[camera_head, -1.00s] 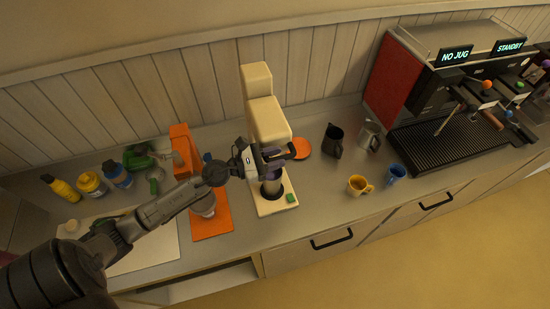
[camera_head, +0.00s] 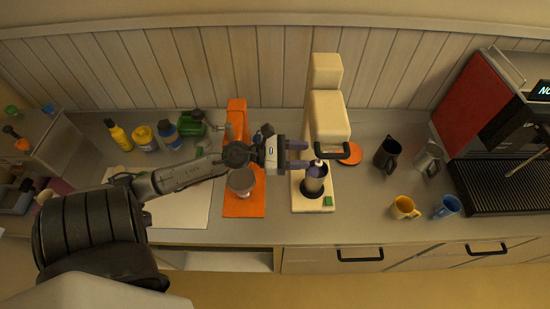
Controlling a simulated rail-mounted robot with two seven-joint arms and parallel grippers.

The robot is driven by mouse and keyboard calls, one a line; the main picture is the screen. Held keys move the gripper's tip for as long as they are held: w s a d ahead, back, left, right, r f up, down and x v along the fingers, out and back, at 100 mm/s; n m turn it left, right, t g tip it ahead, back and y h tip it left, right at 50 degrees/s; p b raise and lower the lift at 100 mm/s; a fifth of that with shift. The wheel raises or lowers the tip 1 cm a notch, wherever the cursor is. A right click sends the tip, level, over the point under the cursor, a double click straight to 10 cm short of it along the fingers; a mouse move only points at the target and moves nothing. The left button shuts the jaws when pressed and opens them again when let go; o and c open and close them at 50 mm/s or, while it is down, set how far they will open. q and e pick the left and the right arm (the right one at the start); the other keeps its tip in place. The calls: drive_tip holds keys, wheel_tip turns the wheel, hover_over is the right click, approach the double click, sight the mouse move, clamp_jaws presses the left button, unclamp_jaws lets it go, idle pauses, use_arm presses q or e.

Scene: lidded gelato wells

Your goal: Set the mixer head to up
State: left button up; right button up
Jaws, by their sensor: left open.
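The cream mixer (camera_head: 326,112) stands on the counter, with a blocky head over its base and a black handle (camera_head: 346,154) at the head's lower front. The head looks lowered, with its underside just above a dark metal cup (camera_head: 315,182) on the base. A green button (camera_head: 328,201) is at the base's front corner. No contact with the handle is visible. My right gripper is not in view.
An orange appliance (camera_head: 237,112) with a metal bowl (camera_head: 241,181) stands left of the mixer, under my left wrist. An orange disc (camera_head: 350,157), a black jug (camera_head: 387,155), a steel jug (camera_head: 428,160), a yellow mug (camera_head: 404,208) and a blue mug (camera_head: 447,207) are to the right.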

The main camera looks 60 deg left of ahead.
use_arm(q)
drive_tip(key=b+v, duration=0.3)
drive_tip(key=v, duration=0.4)
idle(0.4)
